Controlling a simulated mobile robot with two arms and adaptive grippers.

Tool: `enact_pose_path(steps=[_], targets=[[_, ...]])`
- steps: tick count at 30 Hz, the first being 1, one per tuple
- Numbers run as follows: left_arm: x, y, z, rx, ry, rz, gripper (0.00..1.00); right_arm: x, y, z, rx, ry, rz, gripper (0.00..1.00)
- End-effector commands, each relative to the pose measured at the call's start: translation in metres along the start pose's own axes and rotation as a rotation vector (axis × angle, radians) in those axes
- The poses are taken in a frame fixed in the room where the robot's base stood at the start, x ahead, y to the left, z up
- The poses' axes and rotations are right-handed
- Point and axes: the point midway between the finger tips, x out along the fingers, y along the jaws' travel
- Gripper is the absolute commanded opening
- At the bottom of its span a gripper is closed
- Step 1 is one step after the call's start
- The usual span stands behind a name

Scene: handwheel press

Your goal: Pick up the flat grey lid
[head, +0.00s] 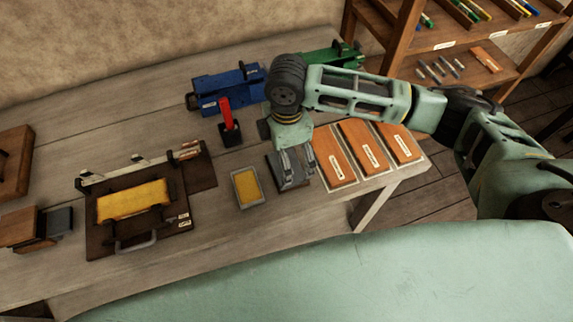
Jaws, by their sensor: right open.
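A flat dark grey lid (275,172) lies on the table, partly hidden under my right gripper. My right gripper (295,177) points down over the lid, with its fingers at or just above it. Its jaws are open. I cannot tell whether the fingers touch the lid. A small grey tray with a yellow pad (248,187) lies just left of the lid. My left gripper is not in view.
Labelled wooden boards (333,158) lie right of the lid. A red-handled stamp (229,125) stands behind the pad. Blue (225,90) and green (325,60) devices stand farther back. A yellow block (133,200) sits on a dark board at left. A shelf (440,57) stands back right.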

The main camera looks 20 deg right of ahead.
Motion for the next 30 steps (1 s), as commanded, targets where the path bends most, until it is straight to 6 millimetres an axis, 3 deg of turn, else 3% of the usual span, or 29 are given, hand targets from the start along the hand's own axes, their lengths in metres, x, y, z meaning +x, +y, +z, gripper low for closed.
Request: enact_pose_path(steps=[10, 19, 30], targets=[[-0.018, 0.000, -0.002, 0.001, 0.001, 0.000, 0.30, 0.046, 0.004, 0.001, 0.000, -0.001, -0.001, 1.00], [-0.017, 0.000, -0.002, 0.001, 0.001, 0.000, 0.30, 0.052, 0.005, 0.001, -0.001, 0.000, 0.003, 1.00], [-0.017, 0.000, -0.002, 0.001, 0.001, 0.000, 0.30, 0.052, 0.005, 0.001, -0.001, 0.000, 0.003, 0.69]])
